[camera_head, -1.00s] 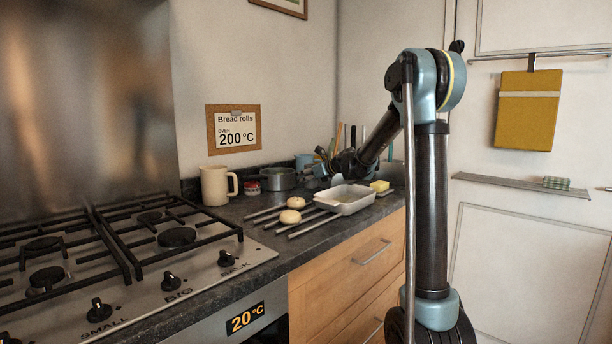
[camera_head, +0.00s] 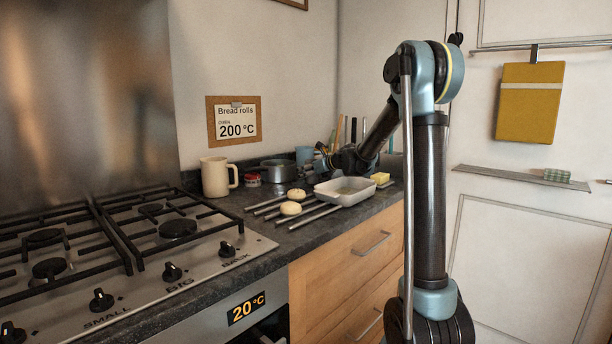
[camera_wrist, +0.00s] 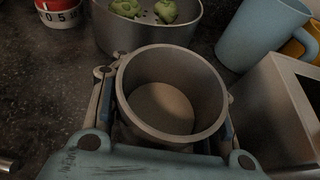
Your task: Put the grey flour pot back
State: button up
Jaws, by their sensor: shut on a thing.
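The grey flour pot (camera_wrist: 192,72) is a round, open grey pot. In the wrist view it sits upright between my fingers, with a beige surface at its inner bottom. My gripper (camera_wrist: 168,98) is shut on it, one finger on each side. In the head view my gripper (camera_head: 326,164) is low over the back of the dark worktop (camera_head: 255,211), behind the white dish. The pot cannot be made out there. Whether its base touches the worktop cannot be told.
A grey pan (camera_wrist: 150,38) with green pieces is just beyond the pot. A pale box-like thing (camera_wrist: 275,110) is close at right. Bread rolls (camera_head: 291,208) and a white dish (camera_head: 342,194) are in front.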

jog(key=shift+f, duration=0.4)
jog(key=o, duration=1.5)
jog(key=shift+o, duration=0.2)
